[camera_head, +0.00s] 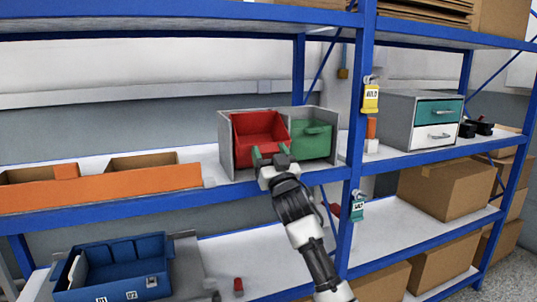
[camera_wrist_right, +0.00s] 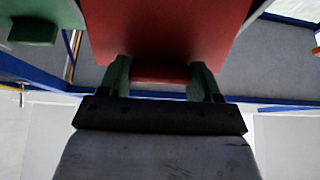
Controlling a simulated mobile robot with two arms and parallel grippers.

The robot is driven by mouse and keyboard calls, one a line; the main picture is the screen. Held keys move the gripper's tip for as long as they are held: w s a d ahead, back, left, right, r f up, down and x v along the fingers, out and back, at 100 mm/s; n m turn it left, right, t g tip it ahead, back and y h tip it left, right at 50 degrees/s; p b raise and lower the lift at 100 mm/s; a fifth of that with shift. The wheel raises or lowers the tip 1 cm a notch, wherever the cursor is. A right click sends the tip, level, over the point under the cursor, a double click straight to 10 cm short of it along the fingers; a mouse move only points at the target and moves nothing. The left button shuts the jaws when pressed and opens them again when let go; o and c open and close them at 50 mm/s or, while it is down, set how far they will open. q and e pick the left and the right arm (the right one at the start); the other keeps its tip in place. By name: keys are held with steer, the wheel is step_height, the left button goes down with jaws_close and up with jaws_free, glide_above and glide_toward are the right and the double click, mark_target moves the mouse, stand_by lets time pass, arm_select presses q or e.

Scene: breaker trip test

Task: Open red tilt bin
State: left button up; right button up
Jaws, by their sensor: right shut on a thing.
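The red tilt bin (camera_head: 259,124) sits in the left half of a grey housing (camera_head: 227,150) on the middle shelf. Its top leans out and its inside shows. The green bin (camera_head: 318,143) beside it stands more upright, with its handle in front. My right gripper (camera_head: 271,153) is at the red bin's lower front, its green fingers on either side. In the right wrist view, the fingers (camera_wrist_right: 160,78) are shut on the red handle (camera_wrist_right: 160,73), below the red front panel (camera_wrist_right: 165,30). My left gripper is out of view.
Orange trays (camera_head: 100,188) stand left on the same shelf. A blue post (camera_head: 355,130) with a yellow tag (camera_head: 370,99) rises right of the housing. A drawer cabinet (camera_head: 422,120) stands beyond it. A blue toolbox (camera_head: 115,268) is on the shelf below.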

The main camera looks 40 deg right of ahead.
steer(key=shift+f, duration=0.35)
steer(key=o, duration=1)
steer(key=shift+o, duration=1.4)
steer(key=shift+r, duration=0.15)
steer(key=shift+s, duration=0.15)
steer(key=b+v, duration=0.1)
steer(key=v, duration=0.9)
steer(key=shift+s+f, duration=0.2)
steer(key=shift+s, duration=0.1)
